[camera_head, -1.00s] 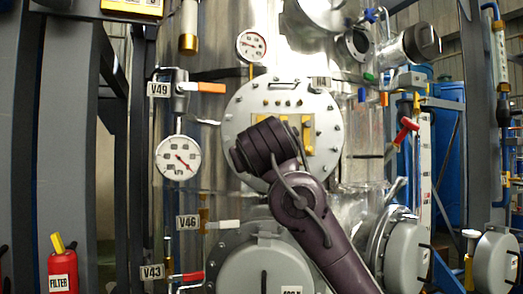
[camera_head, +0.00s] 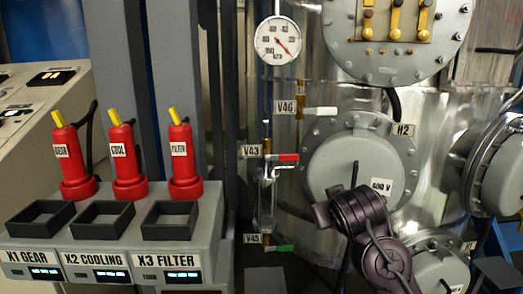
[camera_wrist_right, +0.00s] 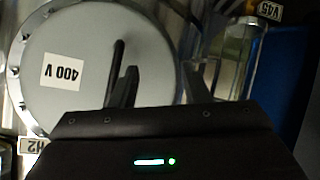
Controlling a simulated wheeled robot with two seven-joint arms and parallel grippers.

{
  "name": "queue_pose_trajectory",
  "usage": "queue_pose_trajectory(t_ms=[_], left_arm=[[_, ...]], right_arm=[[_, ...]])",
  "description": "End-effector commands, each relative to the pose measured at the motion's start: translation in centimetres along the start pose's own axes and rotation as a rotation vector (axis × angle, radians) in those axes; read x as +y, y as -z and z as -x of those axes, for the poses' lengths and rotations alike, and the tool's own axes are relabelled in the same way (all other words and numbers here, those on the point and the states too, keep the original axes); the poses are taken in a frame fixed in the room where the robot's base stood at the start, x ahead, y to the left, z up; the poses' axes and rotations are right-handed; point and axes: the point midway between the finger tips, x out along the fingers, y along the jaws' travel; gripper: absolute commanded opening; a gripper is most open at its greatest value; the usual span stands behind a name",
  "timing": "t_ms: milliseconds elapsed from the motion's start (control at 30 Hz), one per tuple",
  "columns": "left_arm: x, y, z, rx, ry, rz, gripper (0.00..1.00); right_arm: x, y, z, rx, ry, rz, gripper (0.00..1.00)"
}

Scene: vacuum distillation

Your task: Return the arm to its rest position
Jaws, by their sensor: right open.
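My right arm (camera_head: 385,250) comes in from the lower right in the head view, with its dark wrist in front of the round grey 400 V cover (camera_head: 335,160). Most of the right gripper is hard to make out there. In the right wrist view, the right gripper (camera_wrist_right: 160,82) is open, with two dark fingers apart and nothing held between them. The 400 V cover (camera_wrist_right: 85,35) and its black handle (camera_wrist_right: 116,62) lie beyond the fingers; I cannot tell whether they touch. My left gripper is not in view.
Valves V46 (camera_head: 318,111), V43 (camera_head: 287,157) and V45 (camera_head: 280,247) stand left of the cover, below a gauge (camera_head: 278,40). Three red plugs (camera_head: 183,160) stand on the grey console (camera_head: 215,225) at left. A sight glass (camera_wrist_right: 225,55) is close by.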

Motion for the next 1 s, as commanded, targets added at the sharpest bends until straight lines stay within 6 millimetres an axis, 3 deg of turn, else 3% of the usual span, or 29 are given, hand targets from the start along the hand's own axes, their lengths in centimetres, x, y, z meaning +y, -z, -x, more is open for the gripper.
queue_pose_trajectory(t_ms=[33, 167, 300, 433, 500, 700, 1000], left_arm=[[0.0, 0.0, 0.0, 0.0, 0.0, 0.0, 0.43], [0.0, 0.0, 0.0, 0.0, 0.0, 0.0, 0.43], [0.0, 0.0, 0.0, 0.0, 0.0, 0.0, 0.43], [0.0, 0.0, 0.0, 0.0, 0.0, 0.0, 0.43], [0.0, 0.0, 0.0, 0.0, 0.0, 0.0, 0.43], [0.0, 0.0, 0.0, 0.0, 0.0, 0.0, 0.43], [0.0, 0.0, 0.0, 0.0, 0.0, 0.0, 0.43]], right_arm=[[-1.3, -3.5, -0.6, -0.052, 0.035, -0.004, 0.43], [-3.7, -11.5, -0.8, -0.167, 0.104, -0.021, 0.43], [-5.7, -19.7, 0.6, -0.294, 0.166, -0.044, 0.43], [-6.9, -26.4, 2.8, -0.407, 0.207, -0.068, 0.43], [-7.2, -29.1, 4.0, -0.455, 0.221, -0.076, 0.43], [-7.7, -34.3, 7.0, -0.558, 0.245, -0.093, 0.43], [-7.9, -39.5, 11.1, -0.679, 0.263, -0.109, 0.43]])
